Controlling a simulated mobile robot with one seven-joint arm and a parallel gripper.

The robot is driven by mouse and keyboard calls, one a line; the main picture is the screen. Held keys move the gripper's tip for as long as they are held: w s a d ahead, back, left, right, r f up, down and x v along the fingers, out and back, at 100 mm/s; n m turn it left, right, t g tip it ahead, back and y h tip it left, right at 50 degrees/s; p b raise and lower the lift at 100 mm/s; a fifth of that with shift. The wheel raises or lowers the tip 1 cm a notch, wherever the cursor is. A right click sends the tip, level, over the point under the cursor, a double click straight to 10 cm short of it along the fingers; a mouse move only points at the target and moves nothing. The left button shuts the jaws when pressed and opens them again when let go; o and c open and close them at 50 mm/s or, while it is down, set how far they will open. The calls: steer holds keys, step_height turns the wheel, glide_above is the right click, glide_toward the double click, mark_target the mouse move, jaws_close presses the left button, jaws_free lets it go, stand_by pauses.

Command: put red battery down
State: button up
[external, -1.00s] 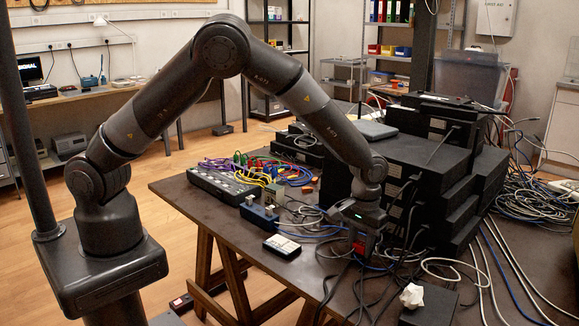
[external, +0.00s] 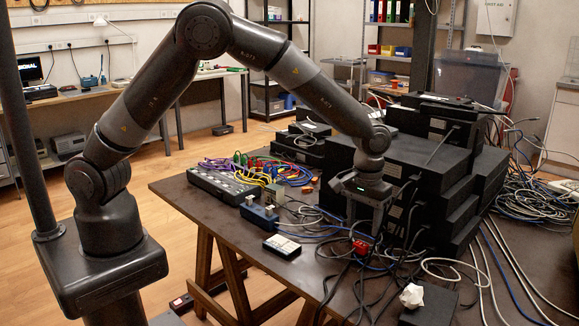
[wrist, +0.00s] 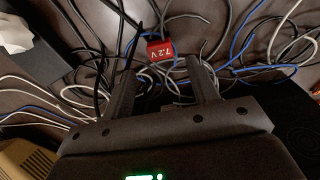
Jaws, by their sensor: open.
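The red battery (external: 361,248) rests on the table (external: 215,208) among loose cables, in front of the stack of black boxes. In the wrist view the red battery (wrist: 160,49) shows a white "7.2 V" label and lies beyond the fingertips, between their lines. My gripper (external: 362,228) is just above the battery, with its fingers apart and nothing between them. Cables partly surround the battery.
Tall black boxes (external: 420,165) stand close behind my gripper. A black and white device (external: 282,246), a blue device (external: 259,215) and a power strip (external: 220,186) lie to the left. A crumpled white paper (external: 411,296) is at the front right. Cables cover much of the table.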

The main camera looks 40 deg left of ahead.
mark_target(361, 243)
step_height(361, 243, up, 5)
steer(key=shift+r, duration=0.15)
steer(key=s+a+r+t+h, duration=0.1)
steer(key=s+a+r, duration=0.1)
steer(key=a+r, duration=0.9)
steer(key=s+a+r+t+h, duration=0.1)
steer(key=a+r, duration=0.5)
steer(key=a, duration=0.8)
steer(key=s+a+r+t+y, duration=0.2)
steer(key=s+a+t, duration=0.1)
steer(key=s+a, duration=1.4)
steer(key=shift+s+r+t, duration=0.2)
steer(key=shift+s+t, duration=0.1)
steer(key=shift+s, duration=0.15)
